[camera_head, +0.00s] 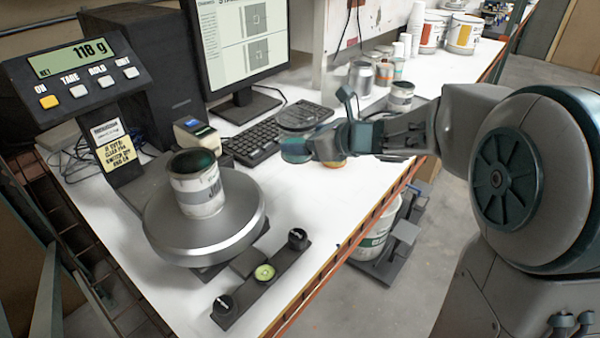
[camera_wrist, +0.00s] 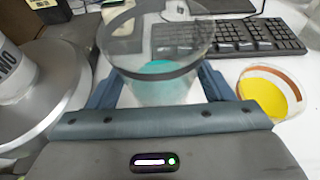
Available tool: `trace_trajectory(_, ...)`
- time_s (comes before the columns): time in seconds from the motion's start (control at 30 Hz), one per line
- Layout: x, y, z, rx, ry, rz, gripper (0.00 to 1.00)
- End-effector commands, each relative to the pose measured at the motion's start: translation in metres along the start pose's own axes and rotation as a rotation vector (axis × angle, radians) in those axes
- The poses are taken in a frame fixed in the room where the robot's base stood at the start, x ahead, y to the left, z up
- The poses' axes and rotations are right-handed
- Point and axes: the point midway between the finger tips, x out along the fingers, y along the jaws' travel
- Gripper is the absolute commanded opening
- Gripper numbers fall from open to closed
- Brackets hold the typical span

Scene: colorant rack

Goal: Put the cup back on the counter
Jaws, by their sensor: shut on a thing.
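A clear cup (camera_wrist: 160,60) with teal colour inside is between the fingers of my gripper (camera_wrist: 162,88) in the wrist view. My gripper is shut on its sides. In the head view the gripper (camera_head: 318,148) is over the white counter (camera_head: 325,205), with the teal cup (camera_head: 294,150) at its tip. The cup looks to be above the counter, but I cannot tell the exact gap. A second clear cup with yellow colour (camera_wrist: 268,94) stands on the counter just right of the held cup; the arm partly hides it in the head view.
An open paint can (camera_head: 198,187) stands on the round scale (camera_head: 230,230), left of my gripper; its display (camera_head: 75,57) reads 118 g. A keyboard (camera_head: 255,138) and monitor (camera_head: 240,40) are behind. A levelling bar (camera_head: 262,272) sits at the front. Bare counter lies between scale and gripper.

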Motion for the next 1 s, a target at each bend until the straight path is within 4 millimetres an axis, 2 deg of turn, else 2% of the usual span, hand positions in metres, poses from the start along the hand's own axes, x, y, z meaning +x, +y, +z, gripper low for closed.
trace_trajectory(0.2, 0.016, 0.002, -0.037, 0.004, 0.004, 0.005, 0.45)
trace_trajectory(0.47, 0.026, 0.002, -0.061, 0.003, 0.002, 0.004, 0.45)
trace_trajectory(0.6, 0.033, 0.002, -0.081, 0.005, 0.004, 0.003, 0.45)
trace_trajectory(0.73, 0.036, 0.001, -0.090, 0.002, 0.002, 0.000, 0.45)
trace_trajectory(1.0, 0.036, 0.001, -0.090, 0.001, 0.001, -0.001, 0.45)
